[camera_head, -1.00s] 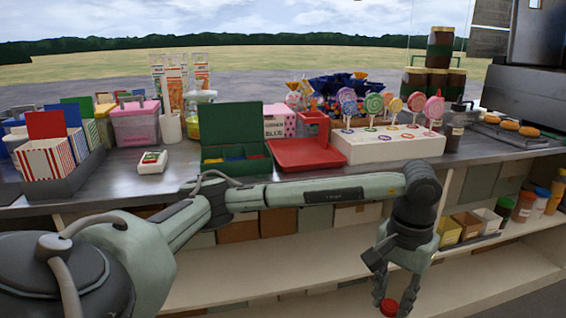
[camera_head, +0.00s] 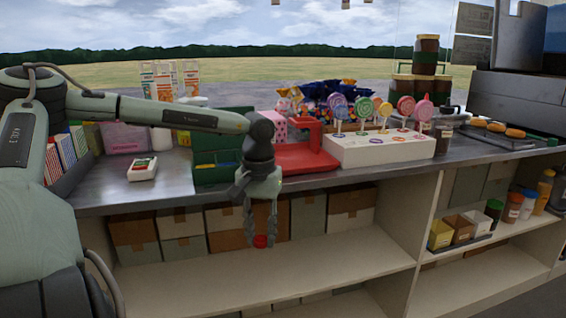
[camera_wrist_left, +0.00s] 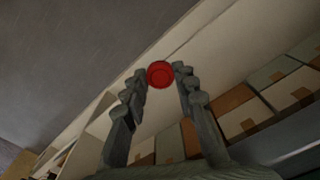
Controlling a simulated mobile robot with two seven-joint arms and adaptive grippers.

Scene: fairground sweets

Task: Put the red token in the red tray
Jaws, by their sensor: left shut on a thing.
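My left gripper (camera_head: 260,238) hangs pointing down in front of the counter, below its top edge. It is shut on the red token (camera_head: 260,241), a small round red piece held between its fingertips. In the left wrist view the token (camera_wrist_left: 160,74) shows at the tips of the two fingers. The red tray (camera_head: 306,157) lies on the counter, above and to the right of the gripper in the head view. The visible part of the tray looks bare. My right gripper is not in view.
A green box (camera_head: 215,172) stands left of the red tray. A white lollipop stand (camera_head: 378,150) is close on its right. The counter's front edge (camera_head: 340,176) lies above the gripper. Cardboard boxes (camera_head: 180,222) fill the shelf below, behind the gripper.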

